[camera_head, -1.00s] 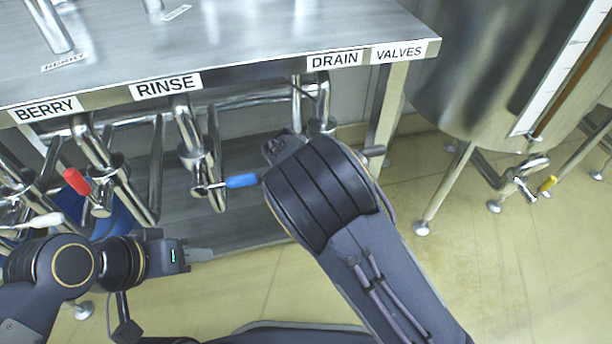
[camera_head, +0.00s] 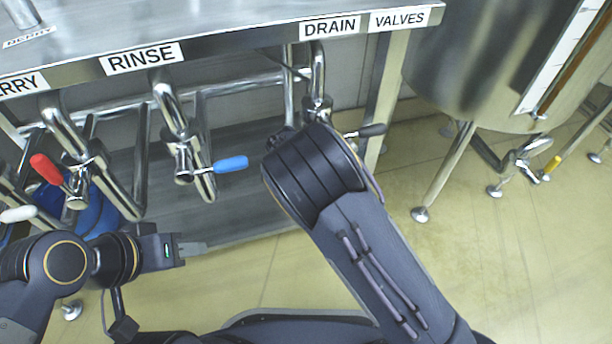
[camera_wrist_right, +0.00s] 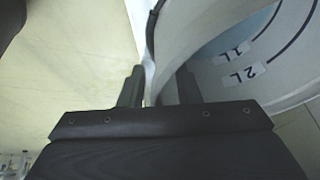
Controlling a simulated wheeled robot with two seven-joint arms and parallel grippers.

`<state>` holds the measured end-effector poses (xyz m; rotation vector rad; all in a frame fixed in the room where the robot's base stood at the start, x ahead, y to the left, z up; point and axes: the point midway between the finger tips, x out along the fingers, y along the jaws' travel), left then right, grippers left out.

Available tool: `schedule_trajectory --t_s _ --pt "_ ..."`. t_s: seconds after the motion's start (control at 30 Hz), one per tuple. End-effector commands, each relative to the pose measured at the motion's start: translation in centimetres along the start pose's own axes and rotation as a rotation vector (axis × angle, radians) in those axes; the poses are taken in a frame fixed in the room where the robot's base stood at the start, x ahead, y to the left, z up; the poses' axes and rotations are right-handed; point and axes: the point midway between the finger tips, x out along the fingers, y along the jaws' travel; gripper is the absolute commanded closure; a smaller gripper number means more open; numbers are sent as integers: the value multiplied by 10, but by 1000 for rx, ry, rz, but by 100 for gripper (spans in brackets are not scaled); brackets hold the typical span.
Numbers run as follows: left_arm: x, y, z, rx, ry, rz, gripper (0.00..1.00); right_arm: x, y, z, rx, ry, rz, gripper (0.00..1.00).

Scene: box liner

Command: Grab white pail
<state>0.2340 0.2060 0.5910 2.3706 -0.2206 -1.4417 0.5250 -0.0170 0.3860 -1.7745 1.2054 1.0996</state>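The white pail (camera_wrist_right: 185,45) shows large in the right wrist view, with 1 L and 2 L labels and bluish contents or lining. My right gripper (camera_wrist_right: 158,88) has its fingers apart, one on each side of the pail's near wall edge. I cannot see firm contact on both sides. In the head view the pail does not show, and the right gripper is hidden behind my right arm. My left gripper (camera_head: 192,248) is at the lower left, away from the pail; its finger gap is not clear.
A steel bench (camera_head: 245,38) with labelled pipes crosses the top. A steel tank (camera_head: 480,70) stands at the right. The floor (camera_head: 520,260) at right is clear.

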Motion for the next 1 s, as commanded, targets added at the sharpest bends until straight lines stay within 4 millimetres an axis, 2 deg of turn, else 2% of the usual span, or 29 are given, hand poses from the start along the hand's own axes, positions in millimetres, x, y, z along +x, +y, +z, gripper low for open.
schedule_trajectory --t_s 0.07,0.27,0.3,1.0 --pt "0 0 0 0 0 0 64 -1 0 0 0 0 0 73" --pt "0 0 0 0 0 0 64 -1 0 0 0 0 0 99" --pt "0 0 0 0 0 0 64 -1 0 0 0 0 0 100" --pt "0 0 0 0 0 0 64 -1 0 0 0 0 -1 100"
